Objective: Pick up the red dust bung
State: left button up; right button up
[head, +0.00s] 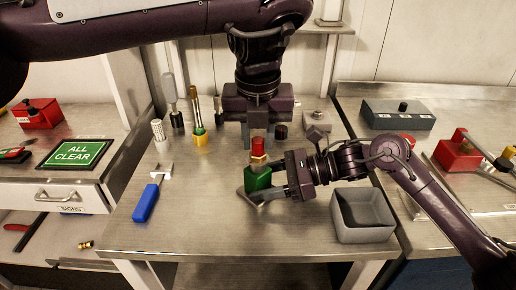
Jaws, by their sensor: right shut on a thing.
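The red dust bung (259,146) sits upright on top of a brass fitting (258,160) on a green block (257,179). My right gripper (262,187) reaches in from the right and is shut on the green block, low above the bench or resting at it; I cannot tell which. My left gripper (258,136) points straight down from above, its fingers apart on either side of the bung's upper part. I see a narrow gap beside the bung, and the fingers do not appear to press on it.
A grey open bin (363,229) stands right of my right gripper. A blue-handled tool (148,200) lies at the left. Several upright tools and a white knurled piece (158,130) stand at the back left. The bench (200,225) is clear at the front.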

aim_at(258, 140)
pick_arm(q)
jog(key=c, duration=0.5)
jog(key=shift+r, duration=0.1)
notch_tip(258, 140, up, 10)
dwell(0.4)
jog(key=shift+o, duration=1.4)
jog(key=shift+c, duration=1.4)
pick_arm(e)
jog(key=o, duration=1.3)
